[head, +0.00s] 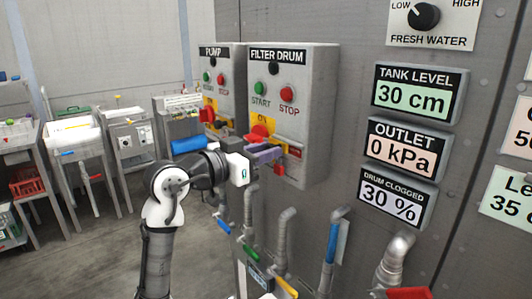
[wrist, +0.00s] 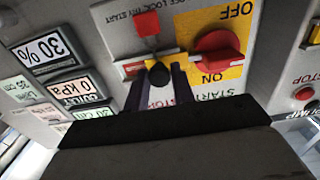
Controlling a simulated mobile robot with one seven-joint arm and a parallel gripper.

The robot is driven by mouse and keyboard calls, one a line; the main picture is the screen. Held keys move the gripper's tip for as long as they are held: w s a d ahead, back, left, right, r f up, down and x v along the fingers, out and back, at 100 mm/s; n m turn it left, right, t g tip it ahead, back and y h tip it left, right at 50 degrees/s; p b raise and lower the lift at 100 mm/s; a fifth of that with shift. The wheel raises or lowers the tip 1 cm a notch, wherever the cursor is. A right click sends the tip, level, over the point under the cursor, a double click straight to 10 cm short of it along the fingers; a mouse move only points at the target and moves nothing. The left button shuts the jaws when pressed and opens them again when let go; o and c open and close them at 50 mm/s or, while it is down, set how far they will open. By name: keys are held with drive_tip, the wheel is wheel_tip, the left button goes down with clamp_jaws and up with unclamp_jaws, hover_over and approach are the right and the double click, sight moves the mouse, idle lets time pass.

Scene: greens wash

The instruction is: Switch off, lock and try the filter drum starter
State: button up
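The filter drum starter (head: 318,110) is a grey wall box with a green start button (head: 258,85) and a red stop button (head: 289,94). Its red switch handle (wrist: 218,52) sits on a yellow ON/OFF plate (wrist: 232,20); its exact setting is hard to tell. Beside it is a red-and-white bar with a dark knob (wrist: 158,73). A red padlock-like block (wrist: 147,24) hangs at the bar; it also shows in the head view (head: 280,170). My gripper (wrist: 159,82) is at the bar, fingers on either side of the knob. Whether they touch it is unclear.
The pump starter (head: 224,62) stands close on the left. Pipes with coloured valve levers (head: 286,287) rise below the box. Readout panels (head: 418,92) are on the wall to the right. Benches (head: 70,137) stand at the far left, with clear floor before them.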

drive_tip(key=o, duration=0.4)
drive_tip(key=shift+w+a, duration=0.25)
drive_tip(key=shift+s+d, duration=0.1)
drive_tip(key=b+v, duration=0.4)
drive_tip(key=v, duration=1)
